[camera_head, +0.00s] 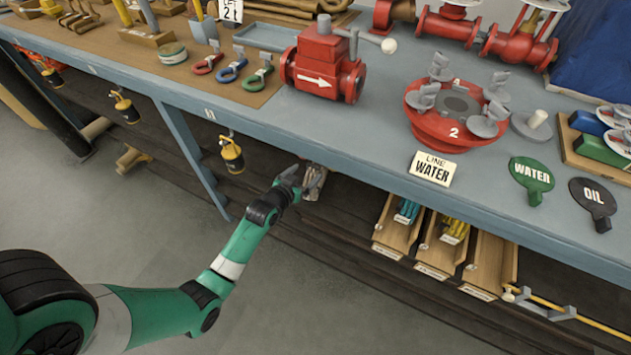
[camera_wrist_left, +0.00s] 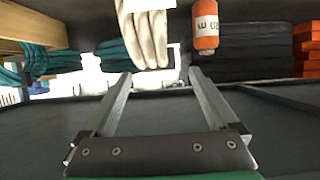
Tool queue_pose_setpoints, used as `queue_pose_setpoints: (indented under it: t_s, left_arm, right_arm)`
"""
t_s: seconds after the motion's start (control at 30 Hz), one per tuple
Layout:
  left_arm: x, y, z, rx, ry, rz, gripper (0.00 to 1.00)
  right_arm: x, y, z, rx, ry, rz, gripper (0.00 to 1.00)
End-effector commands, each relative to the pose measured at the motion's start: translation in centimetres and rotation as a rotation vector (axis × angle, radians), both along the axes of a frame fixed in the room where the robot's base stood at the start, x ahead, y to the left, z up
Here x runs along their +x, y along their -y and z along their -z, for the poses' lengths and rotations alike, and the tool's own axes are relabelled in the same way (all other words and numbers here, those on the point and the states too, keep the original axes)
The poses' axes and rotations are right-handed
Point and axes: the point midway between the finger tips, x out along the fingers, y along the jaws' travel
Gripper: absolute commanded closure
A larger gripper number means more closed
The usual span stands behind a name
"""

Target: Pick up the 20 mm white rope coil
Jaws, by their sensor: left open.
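In the head view a pale bundle (camera_head: 313,190) shows under the table's front edge, partly hidden by my gripper. I cannot read its size. My left gripper (camera_head: 303,180) is open below the table edge. In the left wrist view its two fingers (camera_wrist_left: 158,76) stand apart, with the lower end of the bundle beyond and between them. Nothing is held. My right gripper is in neither view.
An orange labelled cylinder (camera_wrist_left: 205,28) is right of the bundle. Teal coils (camera_wrist_left: 118,52) hang to its left, and dark stacked material (camera_wrist_left: 240,60) lies behind. The blue-grey table (camera_head: 260,125) overhangs my gripper. Wooden bins (camera_head: 399,228) sit to the right under it.

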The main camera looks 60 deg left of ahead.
Motion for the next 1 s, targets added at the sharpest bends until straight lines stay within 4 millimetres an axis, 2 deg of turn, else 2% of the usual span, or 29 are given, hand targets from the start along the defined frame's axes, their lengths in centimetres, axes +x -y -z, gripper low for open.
queue_pose_setpoints:
  t_s: [0.03,0.23,0.4,0.5,0.8,1.0]
  left_arm:
    - [0.5,-0.3,0.6,0.001,0.001,0.000,0.07]
    - [1.0,-0.7,0.6,0.000,0.000,0.001,0.07]
    - [2.9,-2.0,2.5,0.001,0.002,0.001,0.07]
    - [4.0,-2.8,2.9,0.000,0.001,0.001,0.07]
    - [4.6,-3.2,2.7,-0.001,-0.001,0.001,0.07]
    - [4.6,-3.2,2.7,-0.001,-0.001,0.001,0.44]
  right_arm:
    - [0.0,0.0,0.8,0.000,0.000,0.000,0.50]
    - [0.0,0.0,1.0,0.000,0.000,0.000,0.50]
    - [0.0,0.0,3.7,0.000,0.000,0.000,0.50]
    - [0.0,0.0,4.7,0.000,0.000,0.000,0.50]
    - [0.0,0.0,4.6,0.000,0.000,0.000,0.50]
    - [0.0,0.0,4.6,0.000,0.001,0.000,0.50]
